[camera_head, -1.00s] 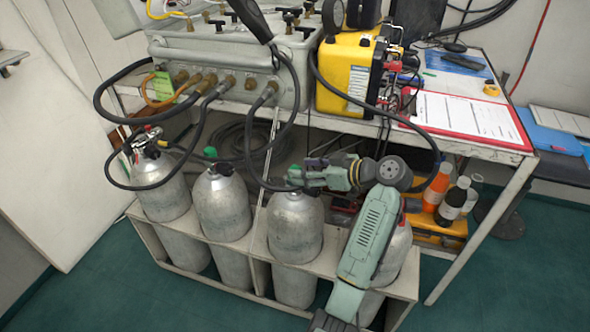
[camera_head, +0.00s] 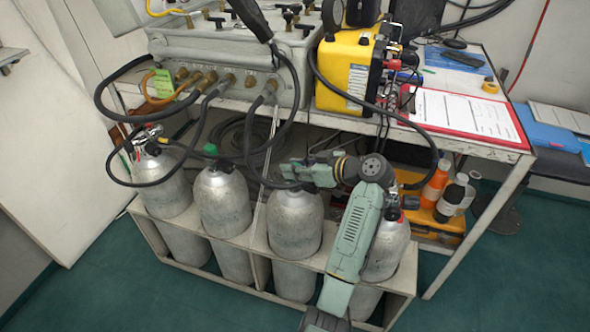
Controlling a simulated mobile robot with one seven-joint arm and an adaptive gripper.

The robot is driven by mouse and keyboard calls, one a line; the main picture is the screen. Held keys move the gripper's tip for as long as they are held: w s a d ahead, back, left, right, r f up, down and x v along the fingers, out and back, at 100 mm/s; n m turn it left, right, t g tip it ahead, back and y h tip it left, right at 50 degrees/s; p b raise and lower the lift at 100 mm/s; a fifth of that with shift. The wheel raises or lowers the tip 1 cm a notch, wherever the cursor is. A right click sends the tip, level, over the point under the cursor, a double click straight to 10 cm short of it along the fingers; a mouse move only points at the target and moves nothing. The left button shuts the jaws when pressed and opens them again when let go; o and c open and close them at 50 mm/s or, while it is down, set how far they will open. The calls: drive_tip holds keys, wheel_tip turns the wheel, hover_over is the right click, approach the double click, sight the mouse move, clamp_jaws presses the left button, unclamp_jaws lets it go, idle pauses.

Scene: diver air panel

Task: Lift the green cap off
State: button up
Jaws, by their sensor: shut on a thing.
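A small green cap (camera_head: 211,149) sits on top of the second grey cylinder (camera_head: 223,204) from the left. My gripper (camera_head: 287,171) is over the top of the third cylinder (camera_head: 295,228), to the right of that green cap and apart from it. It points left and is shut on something. What it holds is too small and too hidden by the jaws to make out. The neck of the third cylinder is also hidden behind the gripper.
The cylinders stand in a pale rack (camera_head: 178,256). A black hose loops from the grey panel (camera_head: 222,65) close by my gripper. The bench edge (camera_head: 500,150) is above and behind my arm. Bottles (camera_head: 436,183) stand to the right, and a fourth cylinder (camera_head: 386,248) is partly behind my arm.

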drive_tip(key=shift+r, duration=0.1)
drive_tip(key=shift+c, duration=0.2)
wheel_tip(320, 180, up, 3)
drive_tip(key=shift+r+b, duration=0.2)
drive_tip(key=shift+b, duration=0.7)
drive_tip(key=s+r+b, duration=0.1)
drive_tip(key=s+b, duration=0.2)
drive_tip(key=s, duration=1.3)
drive_tip(key=shift+a+r, duration=0.15)
drive_tip(key=shift+r, duration=0.05)
